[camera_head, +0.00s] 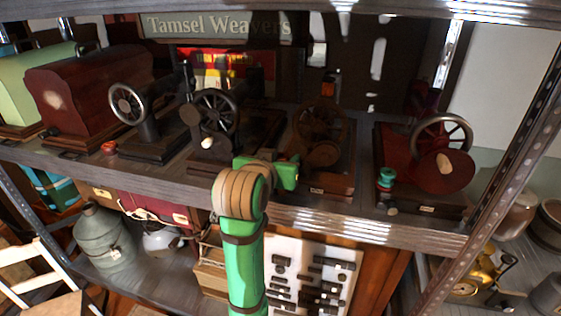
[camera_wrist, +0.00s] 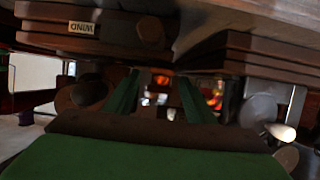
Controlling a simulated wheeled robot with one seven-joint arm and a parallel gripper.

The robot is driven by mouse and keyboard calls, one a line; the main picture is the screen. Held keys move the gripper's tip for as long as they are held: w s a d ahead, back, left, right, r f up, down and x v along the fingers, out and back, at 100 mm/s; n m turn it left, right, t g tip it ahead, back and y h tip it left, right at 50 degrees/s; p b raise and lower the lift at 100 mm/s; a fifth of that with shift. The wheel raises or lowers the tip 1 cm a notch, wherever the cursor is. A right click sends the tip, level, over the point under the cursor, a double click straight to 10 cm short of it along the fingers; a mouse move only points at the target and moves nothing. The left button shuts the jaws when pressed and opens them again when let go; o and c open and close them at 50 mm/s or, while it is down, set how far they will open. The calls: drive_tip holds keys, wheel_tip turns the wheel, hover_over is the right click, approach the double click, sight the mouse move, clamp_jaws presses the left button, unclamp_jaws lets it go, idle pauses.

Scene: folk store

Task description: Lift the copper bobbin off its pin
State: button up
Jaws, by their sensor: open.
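My gripper (camera_head: 287,172) is at the front left edge of the brown sewing machine (camera_head: 322,143) on the upper shelf. Its two green fingers (camera_wrist: 157,85) stand apart in the wrist view, which shows the scene upside down. I cannot clearly make out the copper bobbin or its pin in either view. My gripper covers the front left of the brown machine's base in the head view. The gap between the fingers is dark and cluttered, so I cannot tell whether anything lies there. The base's "WIND" label (camera_wrist: 81,28) and a dark round knob (camera_wrist: 150,28) show beyond the fingers.
The black machine (camera_head: 216,112) stands close left of my gripper; its white crank handle (camera_head: 207,142) juts forward. The red machine (camera_head: 436,165) stands right, with a teal spool (camera_head: 386,177) at its front left. The metal shelf edge (camera_head: 360,225) runs below; an upright (camera_head: 500,165) stands right.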

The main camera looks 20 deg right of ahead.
drive_tip(key=shift+w, duration=0.1)
drive_tip(key=shift+c, duration=0.4)
drive_tip(key=c, duration=1)
drive_tip(key=shift+c, duration=0.2)
drive_tip(key=shift+r, duration=0.1)
